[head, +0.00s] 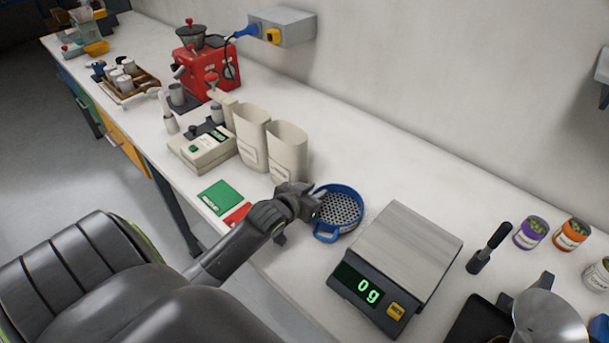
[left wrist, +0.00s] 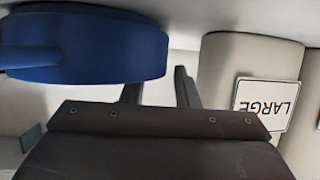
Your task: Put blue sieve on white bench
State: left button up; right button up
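The blue sieve (head: 359,211), a round strainer with a perforated metal bottom and a loop handle, appears to rest on the white bench (head: 400,160), right of the beige containers. My left gripper (head: 312,206) is at the sieve's left side, close to its rim. In the left wrist view the sieve (left wrist: 90,45) fills the upper left and covers the tip of one finger. The fingers (left wrist: 158,88) stand apart with a gap between them. I cannot tell whether they touch the sieve. My right gripper is not in view.
A scale (head: 412,245) reading 0 g stands close right of the sieve. Beige containers (head: 287,150), one labelled LARGE (left wrist: 268,102), stand just behind the gripper. Green (head: 219,196) and red cards lie to the left. The bench behind the sieve is clear up to the wall.

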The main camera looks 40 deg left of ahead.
pick_arm(q)
jog(key=v, duration=1.2)
jog(key=shift+b, duration=0.35)
